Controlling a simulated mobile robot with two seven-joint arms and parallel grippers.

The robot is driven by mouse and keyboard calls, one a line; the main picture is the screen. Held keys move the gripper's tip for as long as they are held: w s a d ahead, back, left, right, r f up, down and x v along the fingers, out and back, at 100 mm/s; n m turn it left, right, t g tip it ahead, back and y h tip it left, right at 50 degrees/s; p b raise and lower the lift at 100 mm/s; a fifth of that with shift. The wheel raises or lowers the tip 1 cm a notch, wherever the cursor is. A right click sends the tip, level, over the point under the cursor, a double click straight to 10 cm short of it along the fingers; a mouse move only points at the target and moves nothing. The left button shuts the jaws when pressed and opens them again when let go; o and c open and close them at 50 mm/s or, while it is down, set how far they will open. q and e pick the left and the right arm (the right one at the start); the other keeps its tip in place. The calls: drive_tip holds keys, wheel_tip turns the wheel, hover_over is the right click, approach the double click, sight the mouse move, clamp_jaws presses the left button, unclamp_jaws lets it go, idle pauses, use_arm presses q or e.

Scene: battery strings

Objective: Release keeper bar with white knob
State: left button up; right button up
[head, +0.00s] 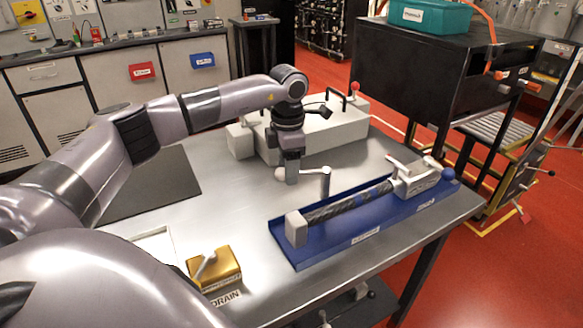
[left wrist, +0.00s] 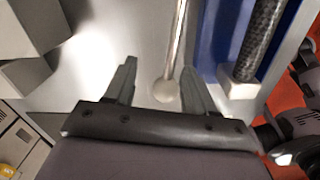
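The keeper bar (head: 306,173) is a thin pale bar beside the blue tray. Its right end meets a short upright piece, and its left end is at my left gripper (head: 290,178). In the left wrist view the bar (left wrist: 177,45) runs down to its round white knob (left wrist: 165,91). The knob lies between the two spread fingers of my left gripper (left wrist: 159,67), with gaps visible on both sides. The left gripper is open, pointing down. I cannot tell its exact height against the knob. My right gripper cannot be made out in either view.
The blue tray (head: 316,254) holds a dark cylindrical string (head: 350,202) with pale end blocks. A long pale box (head: 340,132) with black handles stands behind. A gold block (head: 213,268) sits at the front left. Steel table (head: 245,205) is bare between them.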

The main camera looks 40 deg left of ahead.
use_arm(q)
drive_tip(key=shift+d, duration=0.1)
idle(0.3)
wheel_tip(320, 180, up, 7)
drive_tip(key=shift+s, duration=0.15)
drive_tip(key=shift+d, duration=0.1)
idle(0.7)
